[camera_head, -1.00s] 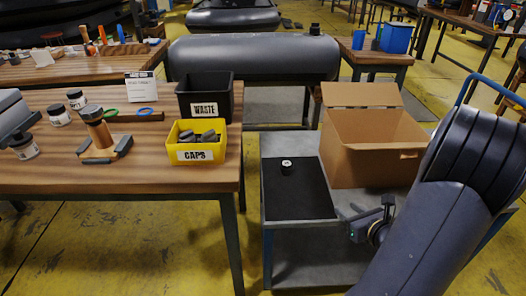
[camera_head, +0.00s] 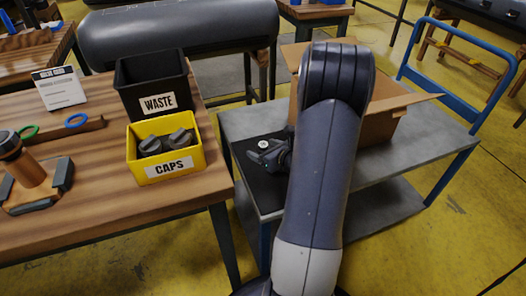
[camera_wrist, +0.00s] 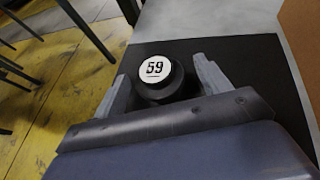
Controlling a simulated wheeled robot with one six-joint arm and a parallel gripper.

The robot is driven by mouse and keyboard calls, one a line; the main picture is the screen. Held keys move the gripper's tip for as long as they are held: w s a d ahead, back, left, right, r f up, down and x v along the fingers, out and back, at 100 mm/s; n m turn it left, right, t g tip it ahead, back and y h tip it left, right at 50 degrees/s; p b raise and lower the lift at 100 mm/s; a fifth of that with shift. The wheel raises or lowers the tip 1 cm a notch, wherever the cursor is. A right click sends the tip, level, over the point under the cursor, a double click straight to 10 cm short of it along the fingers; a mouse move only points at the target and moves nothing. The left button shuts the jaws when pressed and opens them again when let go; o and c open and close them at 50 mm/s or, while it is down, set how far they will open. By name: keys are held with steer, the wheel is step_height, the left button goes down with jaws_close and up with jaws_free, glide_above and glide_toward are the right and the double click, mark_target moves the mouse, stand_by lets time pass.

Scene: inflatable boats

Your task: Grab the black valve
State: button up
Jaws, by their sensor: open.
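The black valve (camera_wrist: 157,78) has a round white top marked 59. In the wrist view it stands between the two open fingers of my gripper (camera_wrist: 162,90), and I cannot tell whether either finger touches it. In the head view the white top of the valve (camera_head: 263,144) shows beside my gripper (camera_head: 268,153), over the black mat (camera_head: 250,178) on the cart. Most of the valve is hidden there by my gripper and arm. The mat also shows under the valve in the wrist view (camera_wrist: 262,75).
The grey cart (camera_head: 405,150) has a blue handle and carries an open cardboard box (camera_head: 385,122), partly behind my arm. On the wooden table (camera_head: 110,215) at left stand a yellow CAPS bin (camera_head: 166,168) and a black WASTE bin (camera_head: 152,82). Yellow floor lies in front.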

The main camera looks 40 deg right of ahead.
steer(key=shift+w+f, duration=0.2)
steer(key=shift+w, duration=0.25)
steer(key=c, duration=1.1)
